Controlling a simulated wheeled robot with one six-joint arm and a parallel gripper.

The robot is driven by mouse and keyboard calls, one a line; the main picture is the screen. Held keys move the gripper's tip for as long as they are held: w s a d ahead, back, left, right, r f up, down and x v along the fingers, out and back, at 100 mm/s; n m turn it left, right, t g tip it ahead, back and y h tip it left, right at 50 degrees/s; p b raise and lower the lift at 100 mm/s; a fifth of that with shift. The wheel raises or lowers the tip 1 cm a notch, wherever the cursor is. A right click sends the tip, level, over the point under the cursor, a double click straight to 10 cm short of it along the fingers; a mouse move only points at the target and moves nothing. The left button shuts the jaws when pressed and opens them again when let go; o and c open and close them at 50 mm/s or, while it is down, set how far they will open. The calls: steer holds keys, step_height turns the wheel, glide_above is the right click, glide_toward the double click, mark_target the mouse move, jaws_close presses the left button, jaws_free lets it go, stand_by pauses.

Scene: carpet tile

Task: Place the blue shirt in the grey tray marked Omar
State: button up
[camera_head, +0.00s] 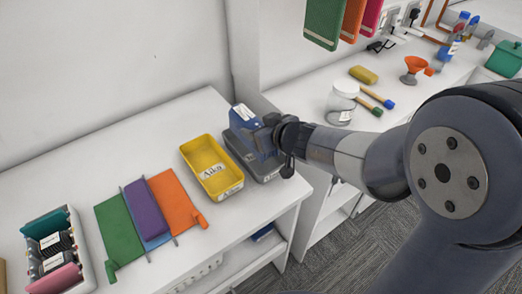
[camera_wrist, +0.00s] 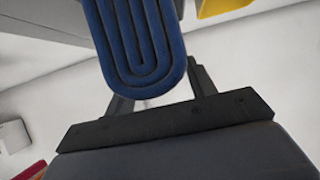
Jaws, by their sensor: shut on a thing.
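The blue shirt (camera_wrist: 142,45) is a folded bundle with its coiled end facing the wrist camera. My gripper (camera_wrist: 160,98) is shut on it, with one dark finger on each side. In the head view the blue shirt (camera_head: 246,122) is over the grey tray (camera_head: 268,178), just right of the yellow tray. The shirt and my gripper hide much of the grey tray, and its label cannot be read. I cannot tell whether the shirt touches the tray.
A yellow tray (camera_head: 235,189) with a name label stands beside the grey one. Left of it lie green (camera_head: 119,232), purple (camera_head: 146,208) and orange (camera_head: 178,201) flat pieces. A holder of rolled items (camera_head: 54,250) is far left. A jar (camera_head: 341,103) stands on the right counter.

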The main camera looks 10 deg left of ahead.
steer(key=shift+f+b, duration=1.5)
steer(key=shift+f, duration=1.55)
steer(key=shift+f, duration=0.15)
steer(key=o, duration=1)
steer(key=shift+o, duration=0.2)
steer(key=shift+r, duration=0.25)
steer(key=p+v, duration=0.4)
steer(key=v, duration=0.8)
steer(key=shift+f, duration=0.15)
